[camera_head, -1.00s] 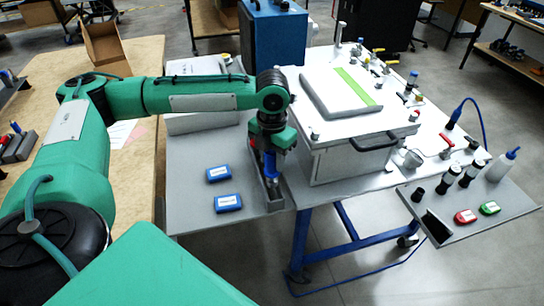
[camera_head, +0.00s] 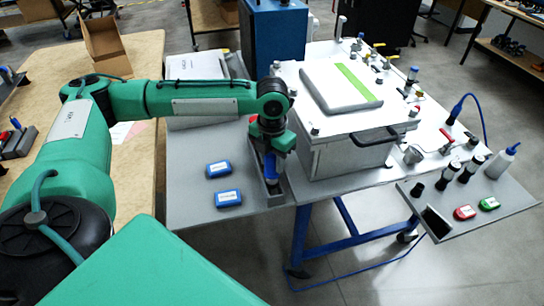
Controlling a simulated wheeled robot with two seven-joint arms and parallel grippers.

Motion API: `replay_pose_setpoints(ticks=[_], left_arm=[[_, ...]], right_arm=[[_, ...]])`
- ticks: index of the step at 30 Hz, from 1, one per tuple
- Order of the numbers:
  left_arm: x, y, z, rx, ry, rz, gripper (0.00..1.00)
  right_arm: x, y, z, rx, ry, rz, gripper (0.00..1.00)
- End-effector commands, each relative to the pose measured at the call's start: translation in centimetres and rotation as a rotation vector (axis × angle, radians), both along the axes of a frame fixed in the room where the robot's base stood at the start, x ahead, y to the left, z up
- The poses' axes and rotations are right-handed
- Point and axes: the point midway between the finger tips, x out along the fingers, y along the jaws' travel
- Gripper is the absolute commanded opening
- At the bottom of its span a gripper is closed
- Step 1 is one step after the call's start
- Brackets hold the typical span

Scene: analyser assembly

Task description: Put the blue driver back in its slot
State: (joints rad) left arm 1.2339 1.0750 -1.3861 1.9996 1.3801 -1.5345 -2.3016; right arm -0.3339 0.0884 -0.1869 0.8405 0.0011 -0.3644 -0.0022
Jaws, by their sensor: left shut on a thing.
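The blue driver (camera_head: 270,168) is upright in my left gripper (camera_head: 269,152), which is shut on it. The driver's lower end is at a narrow grey rack (camera_head: 275,203) along the right edge of the grey side shelf. I cannot tell whether its tip is inside a slot, because the gripper and the rack's walls hide it. A small red part (camera_head: 252,119) shows just behind the wrist. My right gripper is not in view.
Two blue boxes (camera_head: 228,198) lie on the grey shelf (camera_head: 190,207) left of the rack. The white analyser box (camera_head: 345,155) stands close to the right of the gripper. A right-hand shelf (camera_head: 490,211) holds a bottle (camera_head: 502,161), red and green boxes and black parts.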

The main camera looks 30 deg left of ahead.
Motion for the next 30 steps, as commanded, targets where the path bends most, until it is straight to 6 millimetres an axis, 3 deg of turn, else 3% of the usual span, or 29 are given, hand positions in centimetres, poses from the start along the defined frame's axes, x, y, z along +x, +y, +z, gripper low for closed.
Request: replay_pose_setpoints(ticks=[30], left_arm=[[0.0, 0.0, -3.1, -0.001, 0.0, 0.0, 0.0]], right_arm=[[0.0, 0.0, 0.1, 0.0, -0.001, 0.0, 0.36]])
